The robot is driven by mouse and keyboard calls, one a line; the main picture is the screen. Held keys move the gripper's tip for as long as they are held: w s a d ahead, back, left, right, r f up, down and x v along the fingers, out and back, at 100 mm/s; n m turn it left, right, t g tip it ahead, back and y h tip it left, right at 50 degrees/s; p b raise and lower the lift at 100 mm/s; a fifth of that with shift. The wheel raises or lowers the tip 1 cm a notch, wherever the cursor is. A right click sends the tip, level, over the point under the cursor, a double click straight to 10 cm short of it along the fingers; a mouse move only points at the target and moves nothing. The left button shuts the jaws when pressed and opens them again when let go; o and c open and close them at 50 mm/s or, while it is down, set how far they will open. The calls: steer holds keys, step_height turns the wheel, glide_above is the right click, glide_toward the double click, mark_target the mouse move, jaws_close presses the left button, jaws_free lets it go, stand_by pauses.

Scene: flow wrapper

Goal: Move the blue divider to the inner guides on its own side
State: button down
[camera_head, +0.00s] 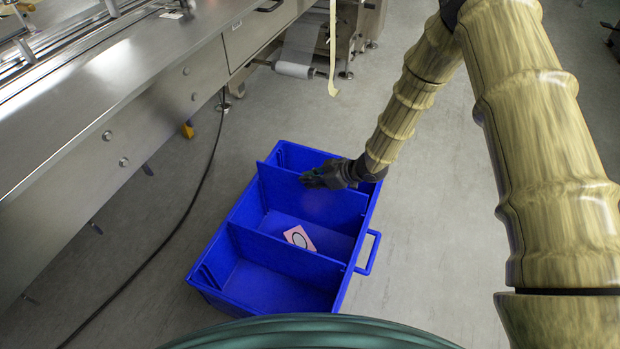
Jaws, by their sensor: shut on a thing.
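A blue crate (370,215) stands on the floor, with two blue dividers across it. My gripper (308,181) is shut on the far blue divider (305,205) near its top edge, right of the middle. The left end of this divider stands above the crate's left wall, so it looks raised or tilted. Whether its ends sit in guides I cannot tell; my gripper and arm cover its right end. The near divider (285,256) spans the crate lower in the picture. Guide ribs show faintly on the near left inner wall.
A steel machine (110,120) stands to the left, with a dark cable (190,205) on the floor. Floor right of the crate is clear.

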stand_by(0.3)
steer(key=c, duration=1.5)
jaws_free()
steer(key=v, duration=1.2)
steer(key=shift+w, duration=0.1)
